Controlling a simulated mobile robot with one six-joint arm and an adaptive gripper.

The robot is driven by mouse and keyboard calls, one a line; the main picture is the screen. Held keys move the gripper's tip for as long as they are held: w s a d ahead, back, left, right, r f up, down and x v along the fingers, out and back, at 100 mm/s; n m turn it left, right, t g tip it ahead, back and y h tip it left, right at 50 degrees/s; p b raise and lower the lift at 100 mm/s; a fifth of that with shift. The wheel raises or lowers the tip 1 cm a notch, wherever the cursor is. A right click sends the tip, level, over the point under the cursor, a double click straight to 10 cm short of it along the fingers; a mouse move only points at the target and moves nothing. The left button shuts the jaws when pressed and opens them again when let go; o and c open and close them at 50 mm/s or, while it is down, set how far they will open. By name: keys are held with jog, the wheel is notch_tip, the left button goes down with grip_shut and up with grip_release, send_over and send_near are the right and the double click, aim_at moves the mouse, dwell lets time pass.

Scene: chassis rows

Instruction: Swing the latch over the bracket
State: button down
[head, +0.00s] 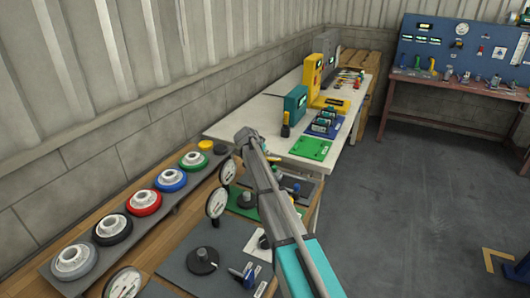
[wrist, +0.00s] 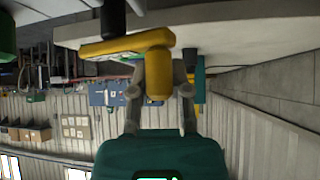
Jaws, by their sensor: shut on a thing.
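In the wrist view, my gripper (wrist: 160,90) has one finger on each side of a yellow upright grip (wrist: 158,74) and is shut on it. The grip joins a yellow latch bar (wrist: 112,45) that runs off to the left. A black post (wrist: 113,18) stands against the bar. I cannot pick out the bracket for certain. In the head view, my arm reaches across the near bench, and the fingers, the latch and the bracket cannot be made out there.
Gauges (head: 216,203) and a dark plate with a black knob (head: 202,262) stand on the near bench beside my arm. Several coloured reels (head: 144,202) line its wall side. A white table (head: 262,108) with devices lies beyond. Grey floor (head: 430,200) is open to the right.

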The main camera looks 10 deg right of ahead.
jog(key=n, duration=0.1)
jog(key=s+n+t+y, duration=0.1)
jog(key=n+y, duration=0.1)
jog(key=shift+s+a+n+t, duration=0.15)
jog(key=shift+a+n+t, duration=0.15)
jog(key=shift+n, duration=0.1)
jog(key=n+y, duration=0.1)
jog(key=n, duration=0.1)
jog(key=s+n+t+y, duration=0.1)
jog(key=n+y, duration=0.1)
jog(key=shift+s+a+y, duration=0.1)
jog(key=shift+s+y, duration=0.05)
jog(key=shift+y, duration=0.15)
jog(key=n+y, duration=0.1)
jog(key=n, duration=0.1)
jog(key=s+n+y, duration=0.1)
jog(key=n+y, duration=0.1)
jog(key=shift+s, duration=0.15)
jog(key=shift+s+d+n+g+y, duration=0.2)
jog(key=shift+s+n+g+y, duration=0.1)
jog(key=shift+n+y, duration=0.45)
jog(key=shift+s+d+n+g+y, duration=0.15)
jog(key=shift+n+g+y, duration=0.25)
jog(key=shift+n, duration=0.55)
jog(key=c, duration=0.7)
grip_release()
jog(key=shift+w+a+m, duration=0.1)
jog(key=shift+a+m, duration=0.05)
jog(key=shift+m, duration=0.15)
